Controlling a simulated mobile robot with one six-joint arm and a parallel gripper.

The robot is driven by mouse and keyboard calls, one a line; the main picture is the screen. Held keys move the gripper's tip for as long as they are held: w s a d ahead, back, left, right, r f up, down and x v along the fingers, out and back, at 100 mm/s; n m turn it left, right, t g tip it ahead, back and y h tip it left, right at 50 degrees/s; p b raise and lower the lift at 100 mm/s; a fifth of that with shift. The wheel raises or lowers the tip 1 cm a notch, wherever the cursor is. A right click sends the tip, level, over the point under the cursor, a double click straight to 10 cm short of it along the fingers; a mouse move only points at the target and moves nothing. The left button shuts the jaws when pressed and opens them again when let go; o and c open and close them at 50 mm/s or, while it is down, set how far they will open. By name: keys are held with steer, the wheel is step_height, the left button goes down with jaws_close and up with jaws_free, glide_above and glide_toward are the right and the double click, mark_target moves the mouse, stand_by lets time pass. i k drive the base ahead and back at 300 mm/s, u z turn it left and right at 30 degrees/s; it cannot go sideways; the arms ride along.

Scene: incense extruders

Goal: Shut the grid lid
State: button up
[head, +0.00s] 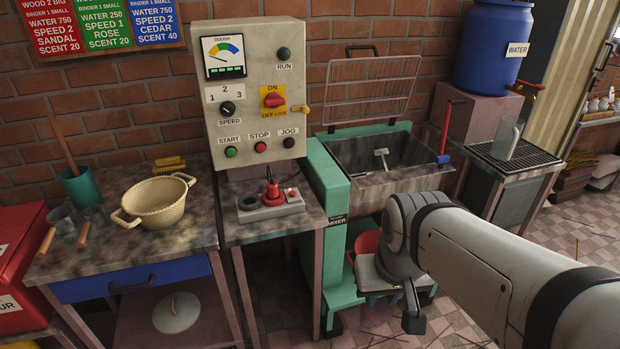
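The grid lid (371,88) is a wire grid in a thin metal frame. It stands raised, nearly upright, along the back edge of the mixer trough, close to the brick wall. A dark handle (362,48) sits on its top edge. The mixer (333,205) has a green body and an open grey metal trough (405,181) with a pale paddle inside. My arm reaches in from the lower right, and its end is in front of the mixer, below the trough rim and apart from the lid. My gripper (408,316) points downward, partly hidden by my wrist; its fingers are unclear.
A control box (256,94) stands left of the lid. A red lever (446,127) rises at the trough's right side. A blue water barrel (494,45) and a drain-grid stand (512,160) are further right. A table (120,255) with a basket (158,199) is left. The space above the trough is clear.

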mark_target(331, 127)
steer(key=i, duration=0.85)
